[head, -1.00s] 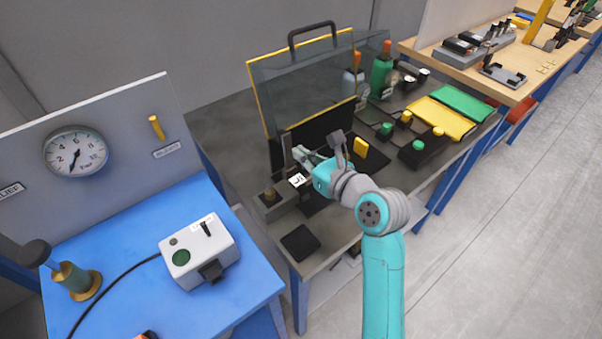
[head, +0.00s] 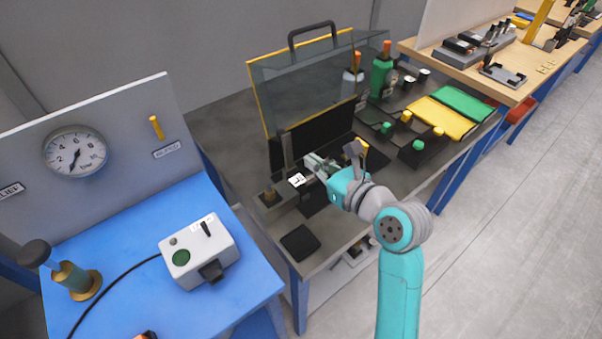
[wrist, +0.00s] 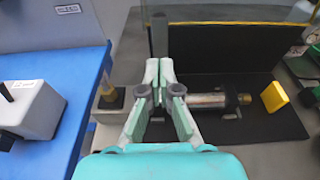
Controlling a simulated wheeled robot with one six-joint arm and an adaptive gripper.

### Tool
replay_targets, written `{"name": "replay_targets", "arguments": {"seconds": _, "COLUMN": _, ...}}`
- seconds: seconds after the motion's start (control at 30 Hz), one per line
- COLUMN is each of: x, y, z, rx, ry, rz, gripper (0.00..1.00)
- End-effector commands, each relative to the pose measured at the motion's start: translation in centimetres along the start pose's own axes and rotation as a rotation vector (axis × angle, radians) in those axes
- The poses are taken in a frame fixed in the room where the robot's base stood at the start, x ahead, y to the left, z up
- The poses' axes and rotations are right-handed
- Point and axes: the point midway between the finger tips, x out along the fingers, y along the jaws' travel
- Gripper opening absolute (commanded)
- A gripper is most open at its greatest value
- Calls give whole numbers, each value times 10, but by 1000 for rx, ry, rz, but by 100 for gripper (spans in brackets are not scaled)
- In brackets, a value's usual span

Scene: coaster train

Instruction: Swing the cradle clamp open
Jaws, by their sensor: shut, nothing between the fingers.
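My gripper (head: 309,161) is shut and empty, with its fingertips together in the wrist view (wrist: 159,66). It is above the dark mat area of the grey bench, beside a dark upright post (wrist: 159,35). A metal cylinder (wrist: 208,100) lies level behind the right finger, partly hidden by it. A dark bracket (wrist: 233,103) is at the cylinder's right end and may belong to the cradle clamp; I cannot tell whether it is open.
A clear yellow-edged guard (head: 260,95) with a black handle stands raised behind. A grey block with a knob (head: 270,197) is left of my gripper. A blue table (head: 222,299) with a white control box (head: 200,250) stands at left. Bottles (head: 381,75) stand behind.

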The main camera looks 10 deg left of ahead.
Motion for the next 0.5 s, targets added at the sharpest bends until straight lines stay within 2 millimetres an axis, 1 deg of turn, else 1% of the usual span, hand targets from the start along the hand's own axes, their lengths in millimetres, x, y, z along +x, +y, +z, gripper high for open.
{"name": "replay_targets", "arguments": {"seconds": 0.5, "x": -22, "y": 0, "z": 0, "rx": 0, "ry": 0, "rz": -1, "gripper": 0}}
